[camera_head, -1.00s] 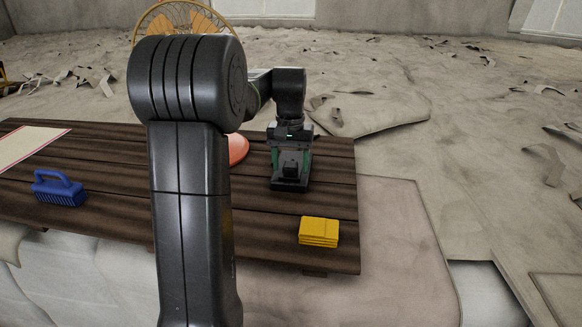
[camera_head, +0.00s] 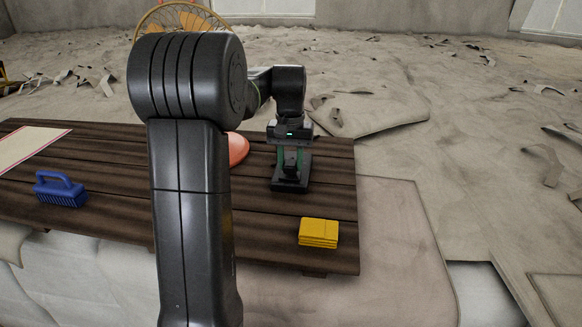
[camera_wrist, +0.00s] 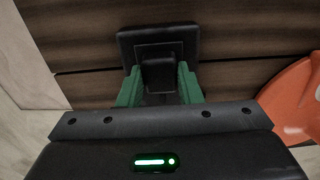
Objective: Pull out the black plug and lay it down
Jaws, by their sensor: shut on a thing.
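The black plug (camera_wrist: 158,72) sits between the two green fingers of my gripper (camera_wrist: 160,88) in the wrist view. My gripper is shut on it; in the head view the gripper (camera_head: 290,160) points down over the right part of the table. A square black socket base (camera_wrist: 130,42) lies flat on the boards directly beyond the plug. The base also shows below the fingers in the head view (camera_head: 290,186). The plug is upright over the base; whether its lower end is still in the socket is hidden.
The dark plank table (camera_head: 110,215) holds a blue brush (camera_head: 60,190) at left, a yellow block (camera_head: 318,232) at front right and an orange rounded thing (camera_wrist: 298,100) close to the gripper. A pale sheet (camera_head: 28,145) lies far left. Boards between the base and yellow block are clear.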

